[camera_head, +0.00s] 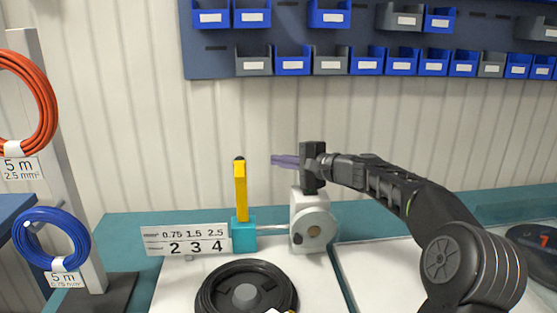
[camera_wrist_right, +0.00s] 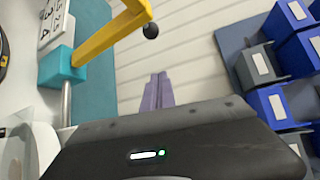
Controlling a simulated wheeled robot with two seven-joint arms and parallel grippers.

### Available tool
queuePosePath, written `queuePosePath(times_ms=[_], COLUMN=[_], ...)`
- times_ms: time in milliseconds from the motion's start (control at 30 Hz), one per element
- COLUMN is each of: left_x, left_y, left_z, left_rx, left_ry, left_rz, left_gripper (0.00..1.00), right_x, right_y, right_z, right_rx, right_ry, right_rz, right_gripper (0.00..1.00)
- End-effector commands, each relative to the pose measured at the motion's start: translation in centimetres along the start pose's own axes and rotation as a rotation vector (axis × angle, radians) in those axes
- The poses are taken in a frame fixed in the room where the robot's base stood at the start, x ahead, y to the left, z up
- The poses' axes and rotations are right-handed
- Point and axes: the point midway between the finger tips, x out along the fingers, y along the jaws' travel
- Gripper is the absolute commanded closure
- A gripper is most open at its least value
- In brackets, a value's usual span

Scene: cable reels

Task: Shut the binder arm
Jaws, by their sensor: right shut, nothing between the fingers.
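The binder arm (camera_head: 240,190) is a yellow bar with a dark knob on top. It stands upright from a teal block (camera_head: 243,235) in the head view. In the right wrist view the yellow arm (camera_wrist_right: 108,38) runs from the teal block (camera_wrist_right: 62,66) to its black ball knob (camera_wrist_right: 150,31). My right gripper (camera_head: 273,160) is shut and empty, its purple fingers pointing left, to the right of the knob at about its height and apart from it. The purple fingertips (camera_wrist_right: 158,76) also show in the right wrist view. My left gripper is not in view.
A white and grey unit (camera_head: 311,225) with a round disc stands below my right gripper. A label plate (camera_head: 186,240) is left of the teal block, and a black reel (camera_head: 220,283) lies in front. Orange (camera_head: 50,110) and blue (camera_head: 28,240) cable coils hang at left. Bins line the wall.

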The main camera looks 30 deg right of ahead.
Motion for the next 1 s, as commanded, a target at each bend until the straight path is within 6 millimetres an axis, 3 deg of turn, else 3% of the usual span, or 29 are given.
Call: queuePosePath(times_ms=[433,700,1000], left_x=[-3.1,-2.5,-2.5], left_y=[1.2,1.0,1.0], left_z=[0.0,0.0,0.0], left_rx=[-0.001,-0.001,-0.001], left_ry=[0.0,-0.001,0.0], left_rz=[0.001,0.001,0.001], left_gripper=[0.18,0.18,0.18], right_x=[8.2,6.8,6.6], right_y=[-0.3,0.0,0.0], right_z=[0.2,3.2,3.8], right_rx=[0.003,-0.001,0.0], right_ry=[-0.004,0.0,0.0], right_rz=[0.0,0.001,0.001], right_gripper=[1.0,1.0,1.0])
